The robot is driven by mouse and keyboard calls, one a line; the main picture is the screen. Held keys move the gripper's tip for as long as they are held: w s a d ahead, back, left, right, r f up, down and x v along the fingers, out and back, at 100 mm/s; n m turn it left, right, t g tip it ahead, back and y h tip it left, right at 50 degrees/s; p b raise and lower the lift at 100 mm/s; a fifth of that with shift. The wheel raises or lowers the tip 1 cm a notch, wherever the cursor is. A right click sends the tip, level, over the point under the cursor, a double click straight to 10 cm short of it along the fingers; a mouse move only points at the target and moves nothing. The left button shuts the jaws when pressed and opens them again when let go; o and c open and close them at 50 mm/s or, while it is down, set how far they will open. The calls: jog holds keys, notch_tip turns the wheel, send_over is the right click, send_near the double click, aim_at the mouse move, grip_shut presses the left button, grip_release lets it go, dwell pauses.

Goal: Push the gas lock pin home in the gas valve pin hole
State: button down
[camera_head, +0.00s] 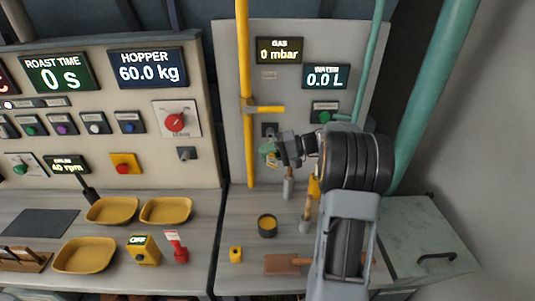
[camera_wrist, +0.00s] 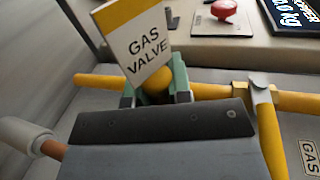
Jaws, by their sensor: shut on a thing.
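My gripper (camera_head: 272,151) is in front of the grey gas panel, near its left side. In the wrist view its green fingers (camera_wrist: 155,82) are shut on a rounded yellow piece, which I take for the gas lock pin (camera_wrist: 156,92). A white and yellow tag reading GAS VALVE (camera_wrist: 137,42) stands up beside it and covers part of the view. A small dark plate on the panel (camera_head: 269,129), perhaps the gas valve pin hole, shows just above my gripper. The pin's tip is hidden, so I cannot tell how deep it sits.
The yellow gas pipe (camera_head: 245,70) runs down the panel, with a yellow valve handle (camera_head: 270,109) pointing right. The gas display (camera_head: 279,50) reads 0 mbar.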

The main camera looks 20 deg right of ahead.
jog(key=shift+w+d, duration=0.1)
jog(key=shift+w, duration=0.1)
dwell(0.5)
jog(key=shift+w+d, duration=0.15)
jog(key=shift+w, duration=0.15)
jog(key=shift+w+d+p, duration=0.2)
jog(key=shift+w+d, duration=0.15)
jog(key=shift+w, duration=0.45)
jog(key=shift+w+d+p, duration=0.15)
jog(key=shift+w+d, duration=0.15)
jog(key=shift+w, duration=0.5)
jog(key=c, duration=1)
grip_release()
jog(key=shift+o, duration=0.2)
jog(key=b+v, duration=0.2)
jog(key=v, duration=1.1)
jog(key=shift+d+b, duration=0.35)
jog(key=shift+s, duration=0.1)
